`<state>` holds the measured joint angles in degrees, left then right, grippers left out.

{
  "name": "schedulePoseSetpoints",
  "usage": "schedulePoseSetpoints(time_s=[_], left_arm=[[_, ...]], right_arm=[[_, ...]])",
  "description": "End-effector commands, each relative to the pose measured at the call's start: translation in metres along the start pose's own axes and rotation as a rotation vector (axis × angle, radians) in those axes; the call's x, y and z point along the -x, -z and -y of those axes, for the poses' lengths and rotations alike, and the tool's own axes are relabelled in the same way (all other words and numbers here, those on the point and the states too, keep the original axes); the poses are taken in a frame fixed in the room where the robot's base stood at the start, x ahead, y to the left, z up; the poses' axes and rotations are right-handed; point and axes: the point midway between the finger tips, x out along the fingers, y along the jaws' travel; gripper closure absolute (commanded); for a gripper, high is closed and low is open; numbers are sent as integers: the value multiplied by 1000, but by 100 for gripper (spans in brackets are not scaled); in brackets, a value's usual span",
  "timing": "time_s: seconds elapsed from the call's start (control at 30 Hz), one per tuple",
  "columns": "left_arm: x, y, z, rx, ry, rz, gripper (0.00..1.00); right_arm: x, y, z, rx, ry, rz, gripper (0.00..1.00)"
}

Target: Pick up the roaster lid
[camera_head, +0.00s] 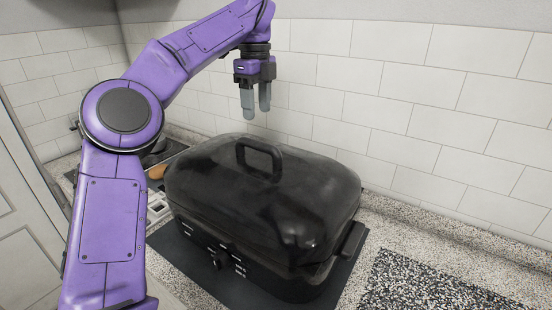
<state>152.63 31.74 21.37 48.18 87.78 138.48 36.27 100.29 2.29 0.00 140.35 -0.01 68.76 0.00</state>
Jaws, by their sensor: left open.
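The black roaster lid (300,192) sits on the black roaster base (240,262), with a raised loop handle (259,154) on its top. My left gripper (256,116) points down above the far left part of the lid, above and behind the handle in the picture. Its two grey fingers are apart and hold nothing. It does not touch the handle. My right gripper is not in view.
The roaster stands on a dark mat (180,250) on a speckled counter (385,220). A dark speckled board (425,285) lies at the right. A white tiled wall (420,110) rises behind. An orange-brown item (156,172) lies left of the roaster, partly hidden by my arm.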

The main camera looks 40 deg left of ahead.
Motion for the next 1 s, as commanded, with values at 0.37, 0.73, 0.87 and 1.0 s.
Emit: schedulePoseSetpoints(time_s=[0.37, 0.73, 0.87, 1.0], left_arm=[[-55, 1, -1, -2, -1, -1, 45], [-104, 5, -4, -1, 0, -1, 45], [-105, 5, -4, 0, 0, -1, 45], [-105, 5, -4, 0, 0, -1, 71]], right_arm=[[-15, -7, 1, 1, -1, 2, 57], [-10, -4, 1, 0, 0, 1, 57], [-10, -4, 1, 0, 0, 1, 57], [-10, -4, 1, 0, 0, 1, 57]])
